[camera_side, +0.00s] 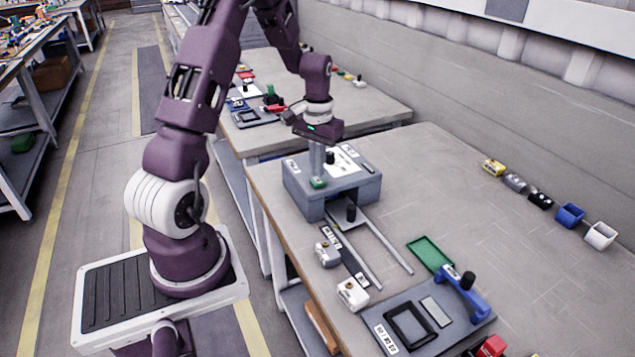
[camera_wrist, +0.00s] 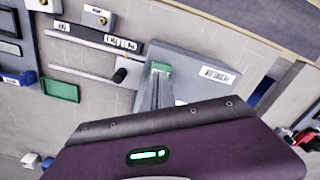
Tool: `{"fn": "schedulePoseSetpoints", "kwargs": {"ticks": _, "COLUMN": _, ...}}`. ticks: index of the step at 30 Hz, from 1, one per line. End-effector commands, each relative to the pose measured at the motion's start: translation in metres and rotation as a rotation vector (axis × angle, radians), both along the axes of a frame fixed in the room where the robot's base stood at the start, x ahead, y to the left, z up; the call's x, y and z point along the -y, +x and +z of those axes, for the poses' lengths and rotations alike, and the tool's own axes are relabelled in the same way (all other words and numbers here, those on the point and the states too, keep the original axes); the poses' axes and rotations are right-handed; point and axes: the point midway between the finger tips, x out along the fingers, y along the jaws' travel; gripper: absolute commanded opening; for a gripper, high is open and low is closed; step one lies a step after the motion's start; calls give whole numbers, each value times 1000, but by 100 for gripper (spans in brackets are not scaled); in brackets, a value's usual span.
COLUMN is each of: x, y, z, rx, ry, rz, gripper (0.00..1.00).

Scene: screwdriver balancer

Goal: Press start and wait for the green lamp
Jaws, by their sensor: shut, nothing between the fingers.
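A grey box-shaped machine (camera_side: 335,190) stands on the workbench, with a small green piece (camera_side: 318,183) on its top near the front edge. In the wrist view the green piece (camera_wrist: 160,68) shows at the far end of my fingers. My gripper (camera_side: 317,174) is shut and empty, pointing down at that piece; whether they touch I cannot tell. I cannot tell whether the piece is a button or a lamp, or whether it is lit. Two small white boxes (camera_side: 328,254) (camera_side: 353,293) with knob-like tops stand beside the rails; their labels are unreadable.
Two rails (camera_side: 382,247) run out from the machine, with a black knob (camera_side: 351,213) between them. A green tray (camera_side: 429,253), a grey fixture plate (camera_side: 412,325) and a blue bracket (camera_side: 463,292) lie nearer. Small coloured blocks and cups (camera_side: 570,215) line the right side.

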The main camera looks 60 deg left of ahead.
Motion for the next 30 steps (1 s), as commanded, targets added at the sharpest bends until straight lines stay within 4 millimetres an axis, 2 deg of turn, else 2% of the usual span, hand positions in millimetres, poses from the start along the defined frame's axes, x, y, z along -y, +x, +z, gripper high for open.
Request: {"fn": "schedulePoseSetpoints", "kwargs": {"ticks": 30, "x": 0, "y": 0, "z": -12, "rx": 0, "ry": 0, "rz": 0, "gripper": 0}}
